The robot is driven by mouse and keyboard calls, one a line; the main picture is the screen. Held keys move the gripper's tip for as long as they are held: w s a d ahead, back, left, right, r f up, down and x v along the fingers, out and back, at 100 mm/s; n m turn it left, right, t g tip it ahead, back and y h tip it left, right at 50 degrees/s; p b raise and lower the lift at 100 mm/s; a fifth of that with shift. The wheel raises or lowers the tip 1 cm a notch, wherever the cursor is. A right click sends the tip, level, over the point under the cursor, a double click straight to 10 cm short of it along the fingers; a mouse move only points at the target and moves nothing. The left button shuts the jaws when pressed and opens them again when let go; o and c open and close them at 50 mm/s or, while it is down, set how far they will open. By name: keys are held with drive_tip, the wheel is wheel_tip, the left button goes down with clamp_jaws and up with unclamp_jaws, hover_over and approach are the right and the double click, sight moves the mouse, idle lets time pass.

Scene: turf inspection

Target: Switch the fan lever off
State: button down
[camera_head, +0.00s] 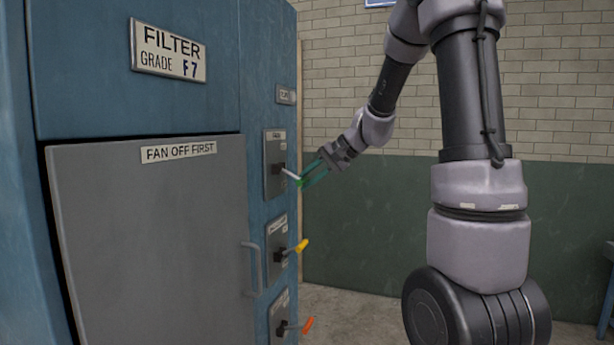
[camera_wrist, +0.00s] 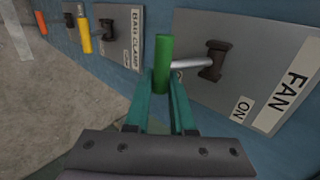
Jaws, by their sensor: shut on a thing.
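The fan lever (camera_wrist: 192,63) has a pale rod and a green handle, and its dark pivot sits on a grey plate (camera_wrist: 232,58) marked FAN and ON. In the head view the fan plate (camera_head: 269,152) is the upper of three on the blue cabinet's edge. The lever (camera_head: 291,175) juts out from it to the right and slightly down. My gripper (camera_head: 306,178) has teal fingers and is shut on the green handle; the wrist view shows the fingers (camera_wrist: 161,84) at its lower part. The handle's upper part sticks out beyond the fingertips.
Below are a yellow lever (camera_head: 301,246) on the bag clamp plate and an orange lever (camera_head: 308,325). A grey door (camera_head: 150,240) with a handle (camera_head: 254,268) carries the sign FAN OFF FIRST (camera_head: 179,152). The floor (camera_head: 350,305) right of the cabinet looks clear.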

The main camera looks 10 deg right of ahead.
drive_tip(key=shift+a+f+y, duration=0.1)
drive_tip(key=shift+f+y, duration=0.3)
drive_tip(key=shift+t, duration=0.3)
drive_tip(key=c, duration=0.8)
unclamp_jaws()
drive_tip(key=shift+a, duration=0.1)
drive_tip(key=shift+o, duration=0.2)
drive_tip(key=v, duration=1)
drive_tip(key=shift+d, duration=0.4)
drive_tip(key=shift+s+r, duration=0.1)
